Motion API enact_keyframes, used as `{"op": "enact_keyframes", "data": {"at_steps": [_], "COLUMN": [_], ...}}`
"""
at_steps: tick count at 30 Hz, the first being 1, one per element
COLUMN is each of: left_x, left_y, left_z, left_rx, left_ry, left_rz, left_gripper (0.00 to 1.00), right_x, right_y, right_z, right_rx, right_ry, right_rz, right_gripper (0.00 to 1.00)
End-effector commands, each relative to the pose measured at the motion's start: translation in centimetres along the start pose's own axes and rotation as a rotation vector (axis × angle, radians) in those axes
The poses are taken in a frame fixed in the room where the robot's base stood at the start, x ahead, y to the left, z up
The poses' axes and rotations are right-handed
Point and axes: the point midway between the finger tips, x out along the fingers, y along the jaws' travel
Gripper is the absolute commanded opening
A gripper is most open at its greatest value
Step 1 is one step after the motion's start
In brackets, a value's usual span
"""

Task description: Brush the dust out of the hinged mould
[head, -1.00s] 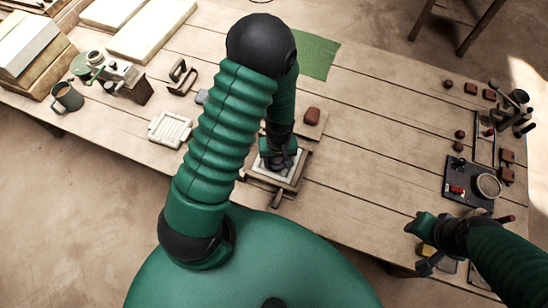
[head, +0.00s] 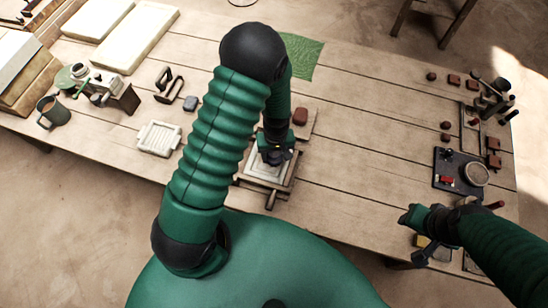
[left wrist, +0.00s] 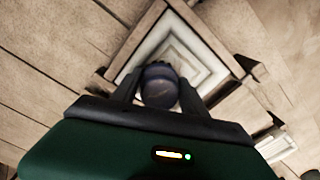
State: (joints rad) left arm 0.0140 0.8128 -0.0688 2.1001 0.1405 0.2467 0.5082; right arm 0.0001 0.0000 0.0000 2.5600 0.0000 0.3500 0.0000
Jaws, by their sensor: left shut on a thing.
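The hinged mould (head: 254,172) lies open at the table's near edge, a wooden frame around a pale panel with nested square ridges. It also shows in the left wrist view (left wrist: 205,72). My left gripper (head: 274,157) is over the mould, pointing down. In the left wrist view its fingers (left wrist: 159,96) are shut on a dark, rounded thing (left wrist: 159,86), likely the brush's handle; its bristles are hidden. I cannot make out dust. My right gripper (head: 412,216) is over the near table edge at the right, away from the mould; its jaws are too small to read.
A reddish-brown lump (head: 300,117) sits on a board just behind the mould. A dark tray (head: 449,170) with a round dish is at the right. The planks between are clear.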

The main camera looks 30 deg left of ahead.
Motion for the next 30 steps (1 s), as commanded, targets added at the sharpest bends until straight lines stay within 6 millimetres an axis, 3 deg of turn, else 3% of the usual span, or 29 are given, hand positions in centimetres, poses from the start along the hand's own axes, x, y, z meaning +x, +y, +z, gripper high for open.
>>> {"op": "enact_keyframes", "data": {"at_steps": [23, 30], "left_x": [-0.2, 0.0], "left_y": [-3.2, -3.5], "left_z": [-1.4, -0.5], "left_rx": [-0.001, 0.000], "left_ry": [0.001, -0.001], "left_rz": [-0.001, -0.001], "left_gripper": [0.19, 0.19], "right_x": [-0.5, -0.6], "right_y": [0.0, 0.0], "right_z": [-0.1, -0.1], "right_rx": [0.000, 0.000], "right_ry": [0.000, 0.000], "right_rz": [0.000, 0.000], "right_gripper": [0.36, 0.36]}}
